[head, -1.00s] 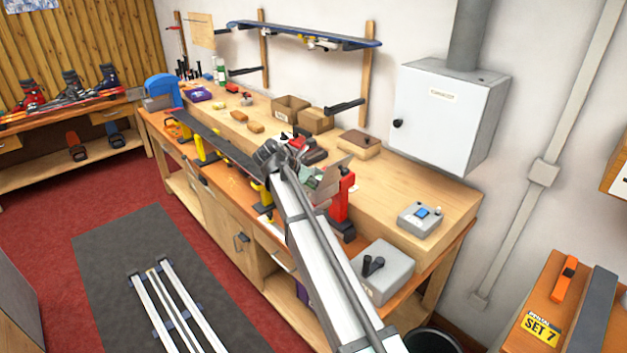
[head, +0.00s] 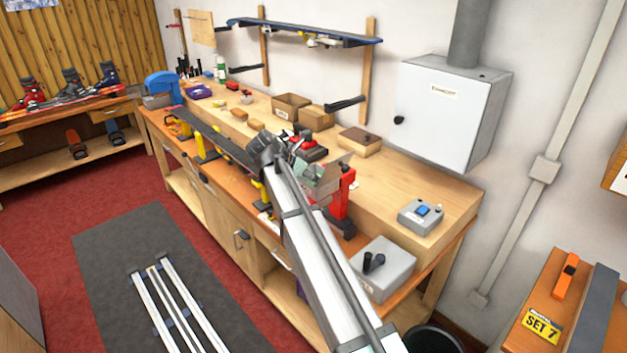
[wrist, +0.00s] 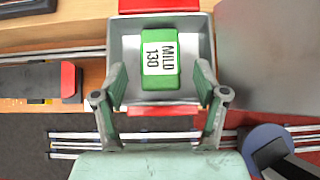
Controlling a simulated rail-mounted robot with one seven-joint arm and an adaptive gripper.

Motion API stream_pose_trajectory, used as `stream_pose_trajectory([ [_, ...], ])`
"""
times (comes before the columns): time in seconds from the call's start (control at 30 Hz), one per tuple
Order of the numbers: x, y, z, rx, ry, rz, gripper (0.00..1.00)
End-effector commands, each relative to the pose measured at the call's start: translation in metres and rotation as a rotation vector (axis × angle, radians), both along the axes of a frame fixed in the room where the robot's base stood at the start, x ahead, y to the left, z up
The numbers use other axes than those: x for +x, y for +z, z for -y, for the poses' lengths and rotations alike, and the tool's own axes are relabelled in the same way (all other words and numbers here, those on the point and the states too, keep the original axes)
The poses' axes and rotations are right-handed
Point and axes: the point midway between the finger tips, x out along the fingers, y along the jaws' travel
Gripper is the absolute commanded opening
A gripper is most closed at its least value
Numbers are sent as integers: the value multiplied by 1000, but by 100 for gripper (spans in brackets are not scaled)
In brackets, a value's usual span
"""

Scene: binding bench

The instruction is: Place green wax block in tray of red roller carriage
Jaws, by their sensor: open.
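The green wax block (wrist: 161,84), labelled "MILD 130", lies in the grey tray (wrist: 124,45) in the wrist view. Red parts of the roller carriage (wrist: 158,5) show at the top and bottom edges of the tray. My gripper (wrist: 161,72) is open, its two green fingers to the left and right of the block's lower end, with a gap on each side. In the head view my gripper (head: 318,178) is small and partly behind my arm, beside a red upright (head: 347,190). The block and tray cannot be made out clearly there.
A grey box with black knobs (head: 383,268) and a small box with a blue button (head: 421,215) stand on the bench to the right. A large grey surface (wrist: 268,60) borders the tray at right.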

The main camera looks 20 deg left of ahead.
Motion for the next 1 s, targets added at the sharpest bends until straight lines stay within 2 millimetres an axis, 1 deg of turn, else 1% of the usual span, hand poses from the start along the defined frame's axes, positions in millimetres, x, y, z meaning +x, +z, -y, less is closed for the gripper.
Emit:
stream_pose_trajectory([
  [0.03, -7, 5, -4, 1, 2, 2, 72],
  [0.3, -39, 42, -20, 1, 0, 2, 72],
  [0.5, -54, 60, -28, 0, 0, 1, 72],
  [0.7, -60, 67, -30, -1, -1, 0, 72],
  [0.93, -60, 67, -30, -1, -1, 0, 72],
  [1.0, -59, 64, -30, 2, -5, -3, 72],
])
